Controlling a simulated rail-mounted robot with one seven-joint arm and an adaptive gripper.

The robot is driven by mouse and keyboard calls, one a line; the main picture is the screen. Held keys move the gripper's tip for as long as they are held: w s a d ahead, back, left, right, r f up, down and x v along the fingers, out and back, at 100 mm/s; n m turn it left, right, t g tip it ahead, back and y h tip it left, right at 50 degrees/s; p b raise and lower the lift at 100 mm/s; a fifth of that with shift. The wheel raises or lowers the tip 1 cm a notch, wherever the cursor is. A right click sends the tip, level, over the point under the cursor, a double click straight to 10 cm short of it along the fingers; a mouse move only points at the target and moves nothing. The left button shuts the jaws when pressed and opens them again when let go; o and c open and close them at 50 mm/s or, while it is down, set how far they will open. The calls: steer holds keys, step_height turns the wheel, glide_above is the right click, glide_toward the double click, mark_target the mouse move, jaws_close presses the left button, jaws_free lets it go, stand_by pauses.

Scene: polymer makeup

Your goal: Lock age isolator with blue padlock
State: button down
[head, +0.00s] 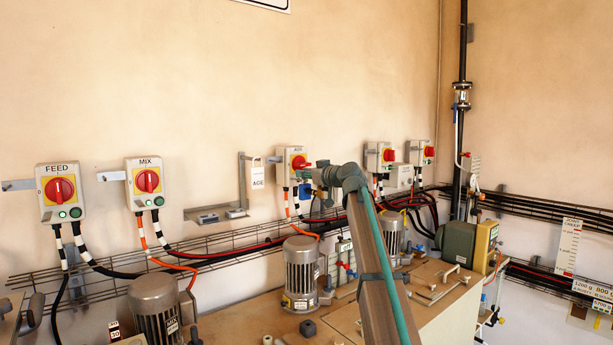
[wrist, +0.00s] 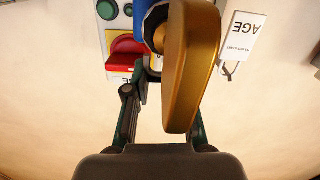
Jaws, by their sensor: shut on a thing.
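The AGE isolator (head: 292,165) is a pale box with a yellow plate and red knob on the back wall. In the wrist view, its red knob (wrist: 124,47) and green buttons show at the upper left, upside down. The blue padlock (head: 305,190) is at the isolator's lower right, and its blue body (wrist: 126,62) shows in the wrist view. My gripper (head: 312,175) is shut on the padlock at the isolator. A large gold-brown rounded piece (wrist: 190,70) hides the right fingertip and part of the padlock. I cannot tell whether the shackle passes through the isolator.
An AGE tag (head: 257,174) hangs left of the isolator, above a small wall shelf (head: 213,214). Cables and a wire tray (head: 220,245) run below. Motors (head: 301,272) stand beneath.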

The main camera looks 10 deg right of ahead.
steer(key=shift+w+a+r+b, duration=0.1)
steer(key=shift+w+a+b, duration=0.25)
steer(key=shift+w, duration=0.25)
steer(key=c, duration=0.9)
jaws_free()
steer(key=v, duration=1.1)
steer(key=shift+s+d, duration=0.2)
steer(key=shift+s, duration=0.2)
